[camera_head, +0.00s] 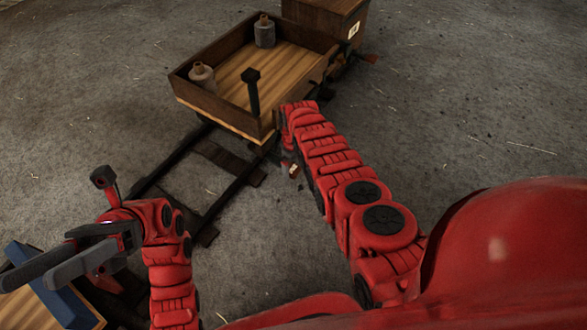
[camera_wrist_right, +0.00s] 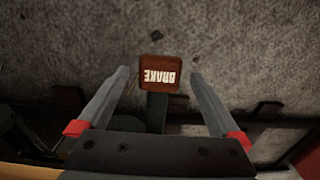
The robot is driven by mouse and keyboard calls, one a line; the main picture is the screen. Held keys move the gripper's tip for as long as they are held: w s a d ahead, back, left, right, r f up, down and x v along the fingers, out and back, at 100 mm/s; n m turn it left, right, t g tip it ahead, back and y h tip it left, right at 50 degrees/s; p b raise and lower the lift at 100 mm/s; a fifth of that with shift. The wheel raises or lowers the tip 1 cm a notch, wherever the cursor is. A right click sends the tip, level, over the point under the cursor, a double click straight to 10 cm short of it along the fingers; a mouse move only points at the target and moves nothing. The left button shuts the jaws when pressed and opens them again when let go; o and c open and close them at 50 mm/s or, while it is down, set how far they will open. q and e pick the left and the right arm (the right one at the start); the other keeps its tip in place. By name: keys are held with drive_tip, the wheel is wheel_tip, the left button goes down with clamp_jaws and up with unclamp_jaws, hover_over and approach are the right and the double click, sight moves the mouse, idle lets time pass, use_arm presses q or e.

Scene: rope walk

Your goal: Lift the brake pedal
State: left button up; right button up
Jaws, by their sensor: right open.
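The brake pedal (camera_wrist_right: 160,76) is a small red-brown block with white BRAKE lettering, upside down in the right wrist view. A dark lever (camera_wrist_right: 156,112) runs from it toward my gripper. My right gripper (camera_wrist_right: 160,88) is open, with one finger on each side of the pedal and visible gaps to both. In the head view, a small brown piece that looks like the pedal (camera_head: 293,171) shows below the cart's near corner; my arm hides most of that gripper. My left gripper (camera_head: 28,282) is at the lower left, fingers apart and empty, far from the pedal.
A wooden cart (camera_head: 222,48) on dark rails (camera_head: 232,195) holds two grey bottle-like weights (camera_head: 202,77) and a dark post (camera_head: 252,92). Another wooden box (camera_head: 325,15) stands behind it. A blue-edged wooden thing (camera_head: 55,290) lies under my left gripper. Concrete floor at right is clear.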

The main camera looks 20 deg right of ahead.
use_arm(q)
drive_tip(key=shift+s+a+r+m+t+y+b, duration=0.2)
drive_tip(key=shift+s+a+m+t+y, duration=0.45)
drive_tip(key=shift+s+t, duration=0.3)
drive_tip(key=shift+s+a+r+m+t+y+b, duration=0.1)
drive_tip(key=shift+s+a+r+m+t+y, duration=0.1)
drive_tip(key=shift+s+a+m+t+y, duration=0.55)
use_arm(e)
drive_tip(key=shift+f, duration=0.45)
use_arm(q)
drive_tip(key=shift+s+d, duration=0.1)
drive_tip(key=shift+d, duration=0.05)
use_arm(e)
clamp_jaws()
